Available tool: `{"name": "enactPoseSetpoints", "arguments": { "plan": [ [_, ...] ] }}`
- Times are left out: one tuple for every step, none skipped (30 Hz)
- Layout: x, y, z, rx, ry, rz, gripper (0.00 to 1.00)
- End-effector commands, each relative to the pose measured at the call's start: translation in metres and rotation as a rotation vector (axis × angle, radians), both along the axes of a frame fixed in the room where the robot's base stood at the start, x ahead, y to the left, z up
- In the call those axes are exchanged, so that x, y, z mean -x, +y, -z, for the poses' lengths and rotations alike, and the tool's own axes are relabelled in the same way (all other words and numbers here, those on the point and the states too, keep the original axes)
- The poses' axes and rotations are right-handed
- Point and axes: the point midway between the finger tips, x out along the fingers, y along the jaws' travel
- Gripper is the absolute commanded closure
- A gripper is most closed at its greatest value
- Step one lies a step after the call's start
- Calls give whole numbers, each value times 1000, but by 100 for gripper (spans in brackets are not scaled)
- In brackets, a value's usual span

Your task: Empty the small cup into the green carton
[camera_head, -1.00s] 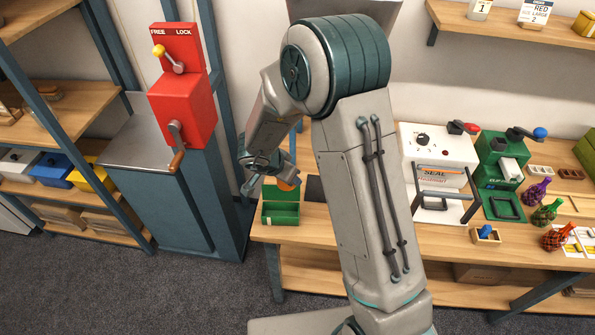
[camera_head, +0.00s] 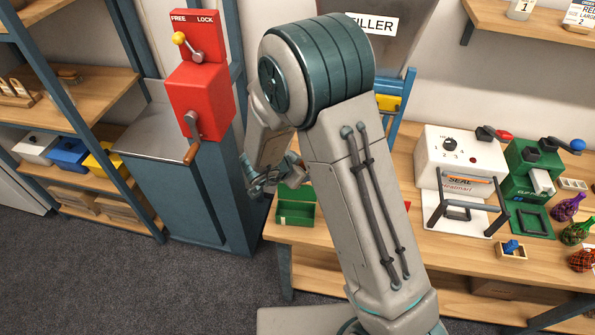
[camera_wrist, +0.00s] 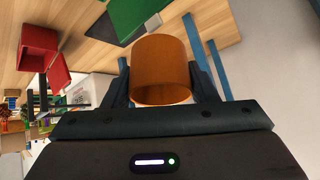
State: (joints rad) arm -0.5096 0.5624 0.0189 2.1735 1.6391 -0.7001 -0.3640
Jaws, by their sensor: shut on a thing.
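The small orange cup (camera_wrist: 160,70) is between the two fingers of my gripper (camera_wrist: 162,85) in the wrist view, and the gripper is shut on it. The cup's rim is turned toward the wrist camera; no contents can be made out. In the head view my gripper (camera_head: 268,180) is up and to the left of the green carton (camera_head: 296,212), and the cup is hidden there. The carton stands open on the left end of the wooden table. A green shape at the top of the wrist view may be this carton, but I cannot tell.
A red machine (camera_head: 200,95) with levers stands on a cabinet left of my gripper. A white sealing machine (camera_head: 460,165) and a green machine (camera_head: 535,170) stand further right on the table. A small wooden tray (camera_head: 512,250) lies near the front edge.

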Motion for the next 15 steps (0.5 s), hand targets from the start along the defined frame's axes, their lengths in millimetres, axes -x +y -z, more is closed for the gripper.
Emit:
{"name": "enactPoseSetpoints", "arguments": {
  "plan": [
    [0, 0, 8, 4, -21, -2, 91],
    [0, 0, 9, 5, -33, -2, 91],
    [0, 0, 9, 7, -48, -2, 91],
    [-1, -1, 9, 9, -55, 0, 91],
    [-1, -1, 10, 11, -63, -1, 91],
    [-1, 0, 10, 11, -73, -1, 91],
    [-1, 0, 11, 13, -80, -1, 91],
    [-1, 0, 11, 14, -87, -1, 91],
    [-1, 0, 12, 16, -97, -1, 91],
    [-1, 0, 12, 19, -105, -1, 91],
    [-1, 0, 12, 20, -111, -1, 91],
    [-1, 0, 13, 21, -122, -2, 91],
    [-1, 0, 14, 23, -129, -2, 91],
    [-1, 0, 14, 24, -137, -1, 91],
    [-1, 0, 15, 27, -147, -1, 91]
  ]
}}
